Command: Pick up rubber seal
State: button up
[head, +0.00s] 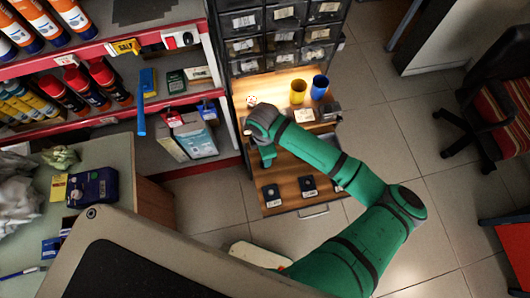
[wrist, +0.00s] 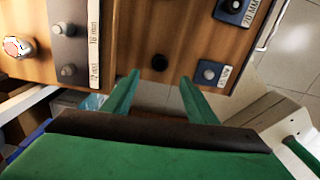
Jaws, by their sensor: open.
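A small round black piece (wrist: 159,63), which looks like the rubber seal, lies on the wooden board (wrist: 125,35) in the wrist view. It is too small to tell whether it has a hole. My gripper (wrist: 159,80) is open and empty, its two green fingers apart, with the black piece just beyond and between the fingertips. In the head view my gripper (head: 267,156) is over the wooden board (head: 300,165), partly hidden by my arm. The black piece is not clear there.
Small parts on dark pads (wrist: 209,72) lie beside the gripper. Metal bolts (wrist: 66,70) stand near a label strip. A yellow cup (head: 298,92) and a blue cup (head: 320,87) stand behind, below drawers (head: 283,40). A shelf (head: 120,115) is left; open floor (head: 400,120) is right.

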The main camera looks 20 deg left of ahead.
notch_tip(320, 180, down, 10)
jog(key=shift+r, duration=0.15)
dwell(0.4)
jog(key=c, duration=1.1)
